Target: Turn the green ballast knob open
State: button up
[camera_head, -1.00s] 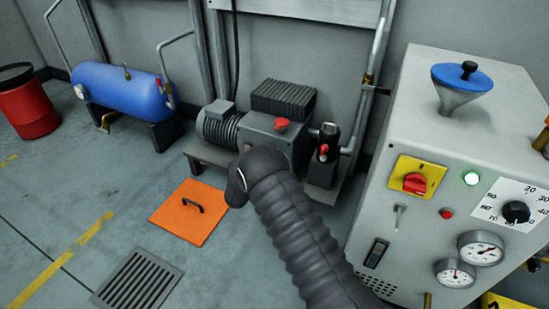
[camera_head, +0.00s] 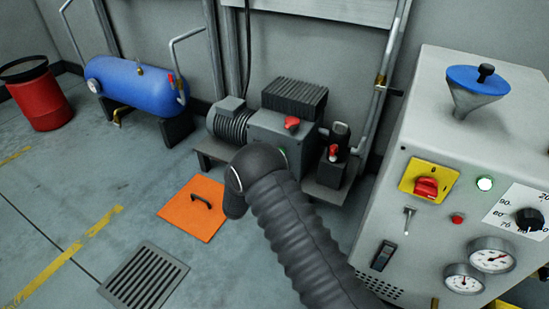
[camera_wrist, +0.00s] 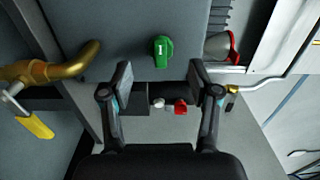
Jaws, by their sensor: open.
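The green ballast knob (camera_wrist: 162,51) shows in the wrist view on a grey face, a little above and between my open fingertips. It bears a white mark. My gripper (camera_wrist: 160,80) is open and empty, its two fingers apart, and no finger touches the knob. In the head view my ribbed dark arm reaches toward the grey pump (camera_head: 262,130) by the wall and hides part of its front.
In the wrist view a brass pipe (camera_wrist: 50,70) with a yellow lever (camera_wrist: 38,125) is at left, and a red knob (camera_wrist: 181,107) lies below. In the head view a grey control cabinet (camera_head: 480,130) stands at right, an orange floor plate (camera_head: 190,222) at centre-left. Open floor lies left.

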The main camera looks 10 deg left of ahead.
jog(key=v, duration=0.6)
dwell(0.4)
